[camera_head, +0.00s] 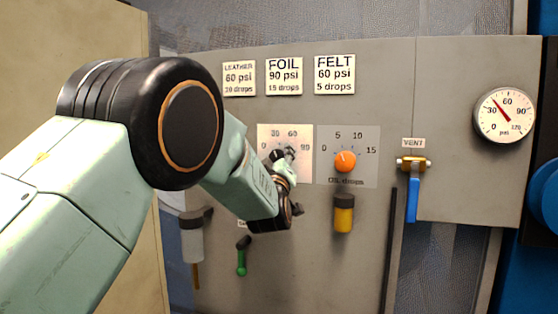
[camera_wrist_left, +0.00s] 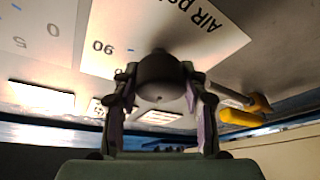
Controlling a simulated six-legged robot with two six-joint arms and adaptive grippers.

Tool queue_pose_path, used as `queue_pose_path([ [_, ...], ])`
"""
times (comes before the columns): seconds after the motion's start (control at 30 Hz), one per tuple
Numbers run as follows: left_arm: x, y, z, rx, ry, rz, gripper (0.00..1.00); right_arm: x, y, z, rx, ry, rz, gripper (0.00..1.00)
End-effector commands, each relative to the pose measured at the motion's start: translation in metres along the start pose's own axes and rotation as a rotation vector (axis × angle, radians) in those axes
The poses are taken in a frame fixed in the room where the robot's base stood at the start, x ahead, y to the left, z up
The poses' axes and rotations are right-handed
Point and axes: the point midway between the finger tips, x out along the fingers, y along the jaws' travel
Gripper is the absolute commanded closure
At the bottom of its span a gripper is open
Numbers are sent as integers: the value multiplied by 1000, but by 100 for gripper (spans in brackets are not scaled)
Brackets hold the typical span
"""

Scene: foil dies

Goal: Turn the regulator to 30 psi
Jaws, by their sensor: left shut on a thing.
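The regulator is a dark knob on a white dial plate (camera_head: 302,135) marked 0, 30, 60 and 90, left of the oil dial in the head view. My left gripper (camera_head: 289,160) reaches it from the lower left and covers most of the knob. In the left wrist view, the gripper's two fingers (camera_wrist_left: 161,100) are shut around the dark knob (camera_wrist_left: 160,75), and the plate (camera_wrist_left: 215,50) appears upside down. The knob's pointer is not clear. The round pressure gauge (camera_head: 504,115) at right has its red needle between 30 and 60. My right gripper is not in view.
The orange oil-drops knob (camera_head: 345,161) sits close to the right of my gripper. A vent valve with a blue lever (camera_head: 413,198) is farther right. A green lever (camera_head: 242,257) and a yellow bowl (camera_head: 343,215) are below. Foil, felt and leather cards (camera_head: 284,76) hang above.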

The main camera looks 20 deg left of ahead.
Motion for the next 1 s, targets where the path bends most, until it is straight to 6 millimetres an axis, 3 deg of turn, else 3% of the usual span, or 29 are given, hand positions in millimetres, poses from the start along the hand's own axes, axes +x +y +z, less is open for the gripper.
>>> queue_pose_path([
  [0.6,2,3,-5,-40,9,-10,88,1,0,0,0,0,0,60],
  [0.63,2,3,-5,-40,10,-10,54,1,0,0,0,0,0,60],
  [0.87,1,2,-3,-38,5,-12,34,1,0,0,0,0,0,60],
  [1.0,1,1,-2,-38,3,-13,33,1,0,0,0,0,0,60],
])
